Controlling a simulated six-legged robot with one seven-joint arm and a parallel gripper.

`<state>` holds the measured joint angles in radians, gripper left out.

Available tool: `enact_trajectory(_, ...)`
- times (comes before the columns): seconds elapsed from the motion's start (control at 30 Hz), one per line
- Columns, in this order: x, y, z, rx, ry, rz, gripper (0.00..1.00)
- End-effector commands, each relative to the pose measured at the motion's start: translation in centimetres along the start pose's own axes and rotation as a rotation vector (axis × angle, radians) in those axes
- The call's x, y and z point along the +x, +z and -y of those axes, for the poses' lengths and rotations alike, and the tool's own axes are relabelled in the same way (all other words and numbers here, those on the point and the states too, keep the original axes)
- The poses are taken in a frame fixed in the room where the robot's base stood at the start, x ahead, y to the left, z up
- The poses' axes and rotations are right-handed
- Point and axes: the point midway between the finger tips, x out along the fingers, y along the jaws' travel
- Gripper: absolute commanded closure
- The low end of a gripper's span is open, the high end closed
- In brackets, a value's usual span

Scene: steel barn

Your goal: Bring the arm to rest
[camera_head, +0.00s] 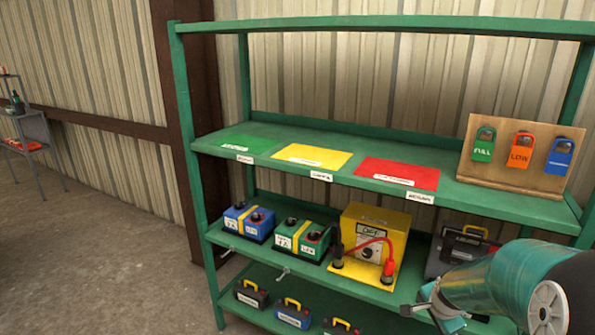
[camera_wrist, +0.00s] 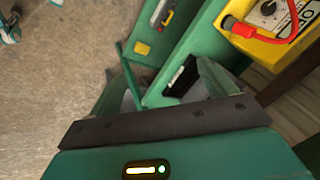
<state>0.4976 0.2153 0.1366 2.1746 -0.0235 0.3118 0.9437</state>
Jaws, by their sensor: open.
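My arm comes in at the lower right of the head view, teal with a dark section behind. My gripper (camera_head: 432,307) is at its end, in front of the lower shelves, partly cut off by the frame's bottom edge. Green shelf edges lie beyond the fingers there. Whether the gripper touches the rack I cannot tell.
Floor (camera_head: 95,250) at left is clear.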

Motion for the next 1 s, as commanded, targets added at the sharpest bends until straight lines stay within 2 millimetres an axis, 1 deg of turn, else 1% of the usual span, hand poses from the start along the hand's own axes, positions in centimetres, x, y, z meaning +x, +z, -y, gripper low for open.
enact_trajectory(0.03, -2.2, 1.0, 0.7, -0.071, -0.009, -0.004, 0.17)
enact_trajectory(0.1, -4.9, 2.3, 1.1, -0.173, -0.014, -0.005, 0.17)
enact_trajectory(0.27, -10.6, 5.5, 1.3, -0.4, -0.028, -0.003, 0.17)
enact_trajectory(0.3, -12.0, 6.4, 1.2, -0.456, -0.033, -0.002, 0.17)
enact_trajectory(0.43, -16.2, 9.0, 0.4, -0.636, -0.052, 0.0, 0.17)
enact_trajectory(0.6, -21.1, 12.4, -1.6, -0.867, -0.084, 0.007, 0.17)
enact_trajectory(0.7, -23.5, 14.3, -3.2, -1.003, -0.109, 0.012, 0.17)
enact_trajectory(0.8, -25.4, 15.8, -4.8, -1.121, -0.132, 0.017, 0.17)
enact_trajectory(0.93, -26.7, 17.0, -6.3, -1.222, -0.155, 0.022, 0.17)
enact_trajectory(1.0, -26.8, 17.1, -6.3, -1.227, -0.155, 0.023, 0.17)
